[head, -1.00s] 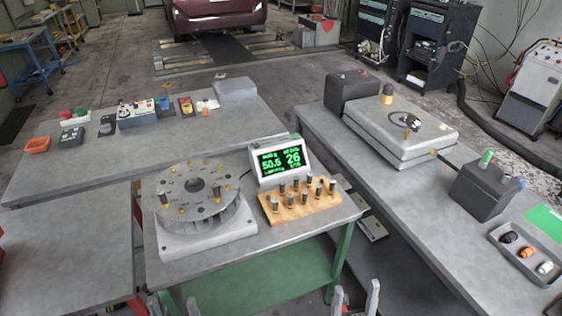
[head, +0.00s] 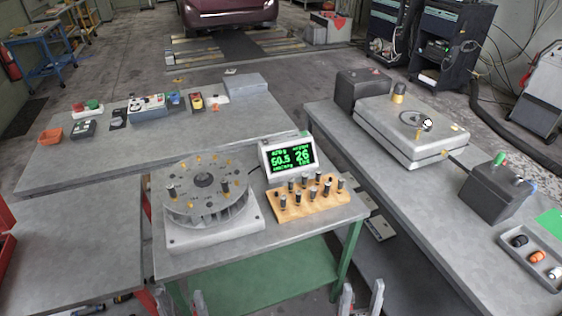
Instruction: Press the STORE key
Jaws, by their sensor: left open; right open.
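No key lettered STORE can be read in the head view. A white display unit (head: 287,157) with green digits, including 26, stands at the back of the near table; any keys on it are too small to make out. Several small devices with buttons, among them a black and white control box (head: 147,107), lie on the left bench. My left gripper (head: 186,304) is open and empty at the bottom edge, in front of the near table. My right gripper (head: 362,299) is open and empty at the bottom, right of the left one. Both are well short of the devices.
On the near table (head: 190,262) are a round slotted carousel (head: 205,200) and a wooden block (head: 305,203) with several metal pegs. The right bench (head: 440,215) holds a flat grey machine (head: 412,130), a dark box (head: 495,190) and a tray (head: 535,262). Bare floor shows between the tables.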

